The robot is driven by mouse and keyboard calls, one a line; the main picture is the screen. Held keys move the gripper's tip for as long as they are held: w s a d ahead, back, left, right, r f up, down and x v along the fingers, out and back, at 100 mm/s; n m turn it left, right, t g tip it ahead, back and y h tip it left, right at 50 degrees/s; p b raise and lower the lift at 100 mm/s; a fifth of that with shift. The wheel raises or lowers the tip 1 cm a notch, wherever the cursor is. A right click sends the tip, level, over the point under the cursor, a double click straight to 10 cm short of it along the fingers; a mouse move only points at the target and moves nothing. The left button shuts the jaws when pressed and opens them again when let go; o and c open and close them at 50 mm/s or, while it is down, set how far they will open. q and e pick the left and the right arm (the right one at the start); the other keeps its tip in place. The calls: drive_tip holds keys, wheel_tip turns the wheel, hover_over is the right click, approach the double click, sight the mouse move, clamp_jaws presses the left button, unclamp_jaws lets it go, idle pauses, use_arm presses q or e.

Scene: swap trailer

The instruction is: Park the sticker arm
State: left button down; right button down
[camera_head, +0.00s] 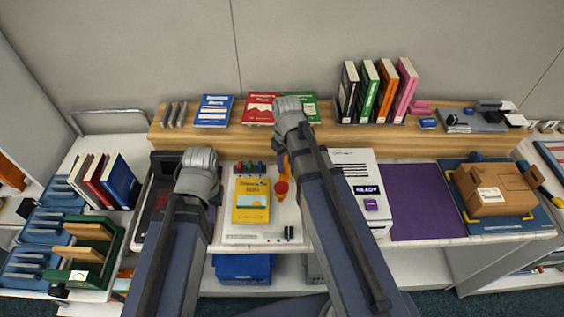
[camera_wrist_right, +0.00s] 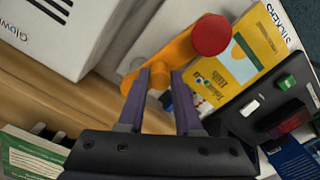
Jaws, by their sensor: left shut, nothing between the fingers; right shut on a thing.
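The sticker arm (camera_head: 284,166) is orange with a round red end (camera_head: 281,187). It stands at the right side of the white sticker station (camera_head: 245,237), where a yellow book (camera_head: 251,207) lies flat. In the right wrist view the orange arm (camera_wrist_right: 172,55) is between the fingertips of my right gripper (camera_wrist_right: 160,77), and its red disc (camera_wrist_right: 211,35) overlaps the book's edge in the picture. In the head view my right gripper (camera_head: 286,128) hides part of the arm. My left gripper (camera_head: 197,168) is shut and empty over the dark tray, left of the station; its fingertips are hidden.
A white machine (camera_head: 350,158) with a lit display stands close right of my right arm. Beyond it are a purple mat (camera_head: 425,200) and a brown box (camera_head: 495,186). Books line the wooden shelf (camera_head: 230,137) behind. Small coloured stamps (camera_head: 250,167) stand at the station's back.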

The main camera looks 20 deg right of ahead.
drive_tip(key=shift+s+d+n, duration=0.2)
drive_tip(key=shift+d+n, duration=0.25)
drive_tip(key=shift+n, duration=0.55)
drive_tip(key=c, duration=0.6)
unclamp_jaws()
drive_tip(key=shift+r, duration=0.1)
wheel_tip(320, 180, up, 8)
drive_tip(key=p, duration=0.8)
drive_tip(key=shift+f, duration=0.2)
